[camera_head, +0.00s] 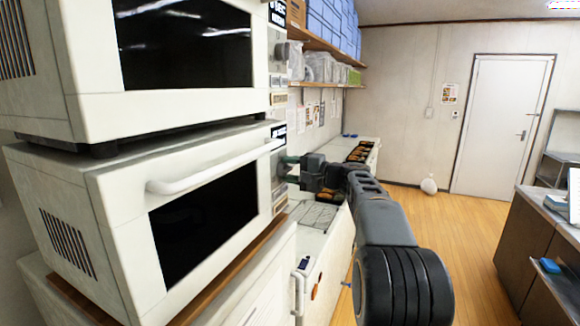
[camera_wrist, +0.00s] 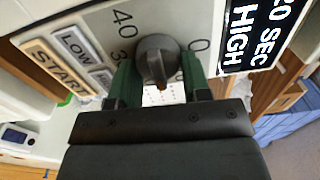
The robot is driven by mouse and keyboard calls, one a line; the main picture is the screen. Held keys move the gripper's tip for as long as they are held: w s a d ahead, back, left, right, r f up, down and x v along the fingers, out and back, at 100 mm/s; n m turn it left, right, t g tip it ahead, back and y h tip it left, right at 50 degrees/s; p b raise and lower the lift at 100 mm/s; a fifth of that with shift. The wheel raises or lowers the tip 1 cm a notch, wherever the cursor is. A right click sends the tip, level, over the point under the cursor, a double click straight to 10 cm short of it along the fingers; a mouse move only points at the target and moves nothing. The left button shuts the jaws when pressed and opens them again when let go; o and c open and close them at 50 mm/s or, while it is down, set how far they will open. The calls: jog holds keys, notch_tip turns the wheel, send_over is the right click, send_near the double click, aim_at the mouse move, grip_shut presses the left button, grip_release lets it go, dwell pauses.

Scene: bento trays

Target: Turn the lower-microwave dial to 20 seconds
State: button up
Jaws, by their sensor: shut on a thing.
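The lower microwave (camera_head: 110,195) stands at the left in the head view, with a white handle on its door. Its dark round dial (camera_wrist: 155,50) shows in the wrist view, on a light panel with the numbers 40, 30 partly covered, and 0 around it. My gripper (camera_head: 285,168) reaches the right end of the microwave's front. In the wrist view its two green fingers (camera_wrist: 158,74) stand on either side of the dial and are shut on it. The black display (camera_wrist: 254,35) reads 20 SEC and HIGH. The lower part of the dial scale is hidden by the fingers.
The upper microwave (camera_head: 150,110) sits right above the lower one. START and LOW labels (camera_wrist: 62,62) are beside the dial in the wrist view. A counter (camera_head: 325,250) with food trays runs behind my arm. Open wooden floor (camera_head: 445,225) lies to the right.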

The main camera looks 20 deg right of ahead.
jog(key=m+p, duration=0.2)
jog(key=m, duration=0.3)
jog(key=shift+f, duration=0.15)
jog(key=shift+f+m, duration=0.1)
jog(key=shift+m, duration=0.2)
dwell(0.4)
jog(key=o, duration=0.9)
jog(key=shift+c, duration=0.2)
jog(key=shift+s, duration=0.1)
jog(key=b+v, duration=0.3)
jog(key=v, duration=1)
jog(key=shift+s+d, duration=0.25)
jog(key=shift+s, duration=0.05)
